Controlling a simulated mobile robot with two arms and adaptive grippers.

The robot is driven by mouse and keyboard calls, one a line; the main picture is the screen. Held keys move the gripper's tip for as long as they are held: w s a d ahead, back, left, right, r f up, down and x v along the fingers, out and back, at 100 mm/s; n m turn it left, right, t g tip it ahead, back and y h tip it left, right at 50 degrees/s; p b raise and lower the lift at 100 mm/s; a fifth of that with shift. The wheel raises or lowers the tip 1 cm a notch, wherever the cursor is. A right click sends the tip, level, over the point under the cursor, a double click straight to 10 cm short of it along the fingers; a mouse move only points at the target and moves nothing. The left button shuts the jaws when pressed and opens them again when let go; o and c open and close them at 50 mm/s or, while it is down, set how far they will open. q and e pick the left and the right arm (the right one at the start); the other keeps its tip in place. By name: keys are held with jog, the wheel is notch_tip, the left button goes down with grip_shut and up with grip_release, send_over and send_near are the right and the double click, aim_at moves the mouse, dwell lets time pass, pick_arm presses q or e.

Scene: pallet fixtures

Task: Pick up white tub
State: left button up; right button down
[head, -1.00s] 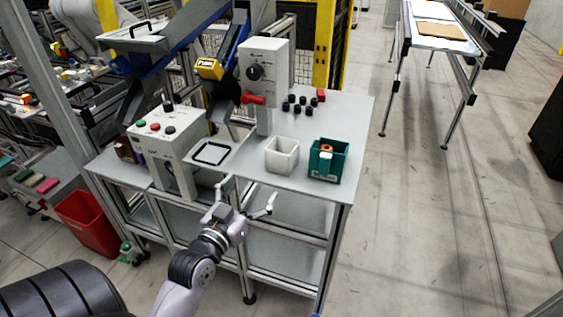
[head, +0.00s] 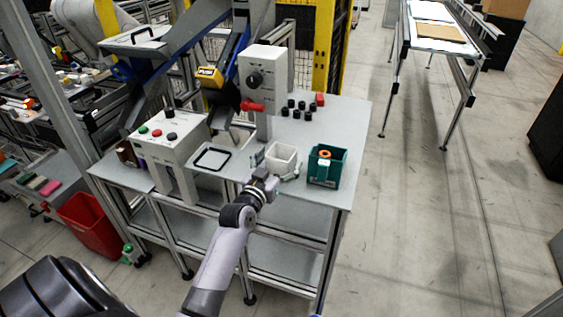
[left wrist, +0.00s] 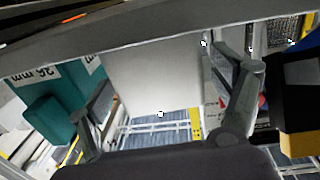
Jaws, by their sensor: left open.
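The white tub (head: 284,154), an open-topped square container, stands upright on the grey worktable near its front edge. My left gripper (head: 274,168) is open at the tub's near side, with one finger toward its left and the other toward its front right. In the left wrist view the tub's pale wall (left wrist: 155,72) fills the space between the two spread fingers (left wrist: 165,108). The fingers do not appear closed on it; whether either touches it I cannot tell. My right gripper is not in view.
A teal bin (head: 338,171) with an orange item stands close to the tub's right. A black square frame (head: 212,160) lies to the left. Behind are several black knobs (head: 297,107) and a grey control post (head: 262,85) with a red handle.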

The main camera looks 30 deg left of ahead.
pick_arm(q)
jog(key=shift+w+a, duration=0.2)
jog(key=shift+w, duration=0.7)
jog(key=shift+c, duration=0.2)
jog(key=c, duration=1.2)
